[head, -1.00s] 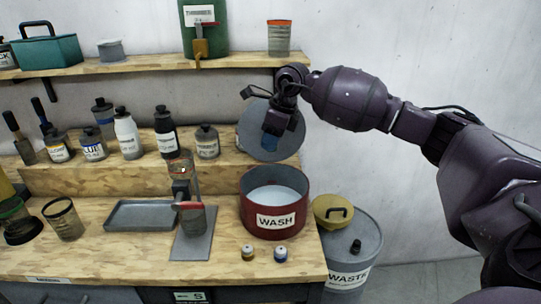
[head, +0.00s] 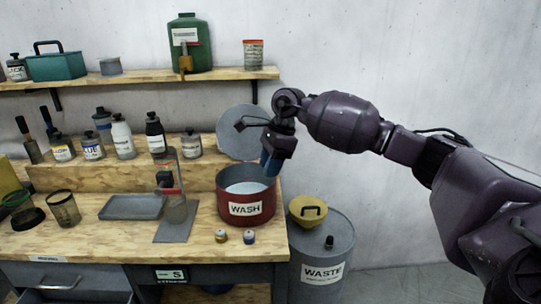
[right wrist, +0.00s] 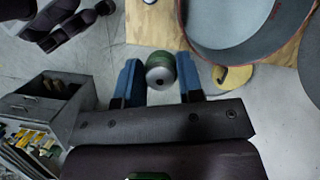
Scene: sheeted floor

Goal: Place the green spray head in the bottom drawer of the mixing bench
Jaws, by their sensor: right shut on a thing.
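The green spray head (right wrist: 160,70) is a small rounded piece with a green band and a grey end. It sits between the blue fingertips of my right gripper (right wrist: 159,82), which is shut on it. In the head view my right gripper (head: 270,163) hangs in the air by the right rim of the red WASH pot, fingers down; the spray head cannot be made out there. The mixing bench (head: 110,235) has a drawer (head: 62,296) standing open at the lower left. The right wrist view shows an open drawer (right wrist: 22,138) holding yellow and pale items. My left gripper is not seen.
The WASH pot (head: 246,209) stands at the bench's right end. A yellow-ringed spray head (head: 221,237) and a blue-ringed one (head: 249,237) stand before it. A grey WASTE drum (head: 322,255) stands on the floor to the right. The floor (head: 385,285) beyond it is clear.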

